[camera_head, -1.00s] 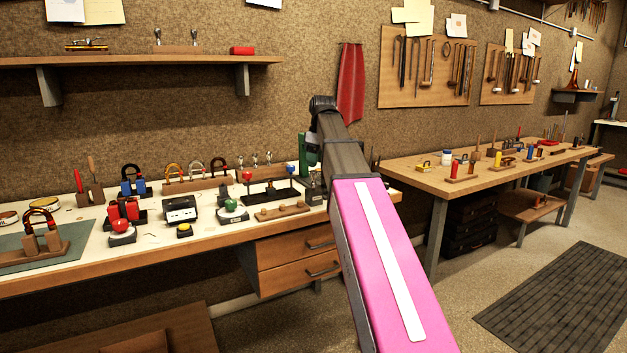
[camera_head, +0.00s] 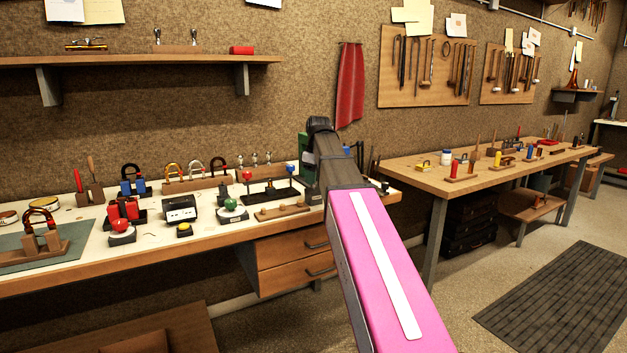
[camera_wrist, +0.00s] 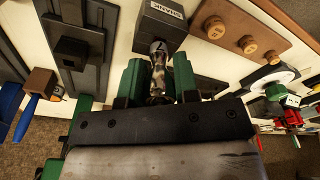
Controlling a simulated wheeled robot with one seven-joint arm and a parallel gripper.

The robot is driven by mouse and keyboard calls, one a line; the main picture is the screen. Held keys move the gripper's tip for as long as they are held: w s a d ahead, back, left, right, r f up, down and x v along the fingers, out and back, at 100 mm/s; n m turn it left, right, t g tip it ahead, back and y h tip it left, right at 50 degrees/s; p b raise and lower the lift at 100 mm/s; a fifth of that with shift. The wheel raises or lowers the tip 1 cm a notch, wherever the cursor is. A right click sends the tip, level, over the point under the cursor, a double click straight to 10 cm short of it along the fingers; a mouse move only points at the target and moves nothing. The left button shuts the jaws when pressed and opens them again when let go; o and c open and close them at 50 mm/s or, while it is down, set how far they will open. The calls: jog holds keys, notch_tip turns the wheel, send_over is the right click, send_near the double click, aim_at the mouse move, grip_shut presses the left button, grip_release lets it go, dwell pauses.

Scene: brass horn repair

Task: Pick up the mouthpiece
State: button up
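The mouthpiece (camera_wrist: 158,75) is a small shiny silver piece in the wrist view, at the dark block (camera_wrist: 160,30) with a white label. The label is upside down and seems to read "SHANK". My gripper (camera_wrist: 160,82) has its two green fingers on either side of the mouthpiece. Narrow gaps seem to show beside it, so the fingers look open around it and not closed on it. How deep it sits in the block is hidden. In the head view, my arm covers the fingers, the mouthpiece and the block at the bench's right end.
In the wrist view, a wooden rack with round knobs (camera_wrist: 247,43) is at upper right and a dark stand (camera_wrist: 72,50) at left. The pale bench (camera_head: 165,250) is crowded with tools and stands. A second wooden bench (camera_head: 405,173) stands at right.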

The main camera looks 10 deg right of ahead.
grip_shut()
jog(key=shift+r, duration=0.1)
jog(key=shift+r, duration=0.45)
jog(key=r, duration=0.3)
jog(key=shift+a+r, duration=0.2)
jog(key=shift+r, duration=0.05)
jog(key=s+a+r, duration=0.3)
jog(key=a+r, duration=0.3)
jog(key=a, duration=0.4)
jog(key=shift+s+a+r, duration=0.25)
jog(key=shift+s+a, duration=0.05)
jog(key=shift+s, duration=0.1)
jog(key=shift+r, duration=0.1)
